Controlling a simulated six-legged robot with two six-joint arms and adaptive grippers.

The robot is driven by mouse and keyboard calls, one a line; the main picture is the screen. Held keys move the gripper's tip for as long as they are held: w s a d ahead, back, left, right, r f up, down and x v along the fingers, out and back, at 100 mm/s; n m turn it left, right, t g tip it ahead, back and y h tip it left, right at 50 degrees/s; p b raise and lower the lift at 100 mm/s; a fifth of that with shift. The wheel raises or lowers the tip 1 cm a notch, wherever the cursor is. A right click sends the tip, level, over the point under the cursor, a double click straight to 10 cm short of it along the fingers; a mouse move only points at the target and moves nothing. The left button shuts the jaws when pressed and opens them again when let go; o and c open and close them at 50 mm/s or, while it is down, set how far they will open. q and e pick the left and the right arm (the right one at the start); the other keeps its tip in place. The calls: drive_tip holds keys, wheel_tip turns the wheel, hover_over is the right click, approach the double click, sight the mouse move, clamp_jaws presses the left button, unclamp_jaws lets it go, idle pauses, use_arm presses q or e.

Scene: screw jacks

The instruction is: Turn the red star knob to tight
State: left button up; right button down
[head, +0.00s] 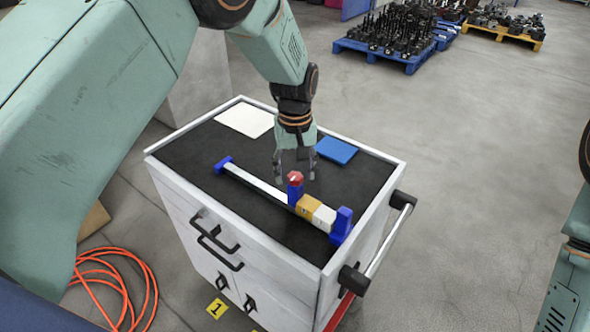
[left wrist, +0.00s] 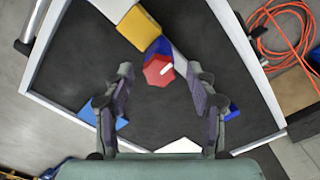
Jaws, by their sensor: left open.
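The red star knob (head: 295,178) sits on top of a blue block (head: 294,194) on a white rail (head: 255,184) on the cart top. In the left wrist view the knob (left wrist: 158,71) shows from above, with a white mark on it. A yellow block (head: 308,206) and a white block (head: 324,217) stand to its right. My left gripper (head: 295,176) is open and empty, pointing down. In the left wrist view its fingers (left wrist: 160,95) stand apart, with the knob between and just beyond their tips. I cannot tell the exact height gap. My right gripper is out of view.
Blue end blocks (head: 341,225) hold the rail on the dark cart top (head: 200,160), which has a raised white rim. A white sheet (head: 245,119) and a blue pad (head: 336,150) lie behind. An orange hose (head: 115,285) lies on the floor at left.

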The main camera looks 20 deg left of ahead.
use_arm(q)
drive_tip(key=shift+d, duration=0.1)
drive_tip(key=c, duration=1.1)
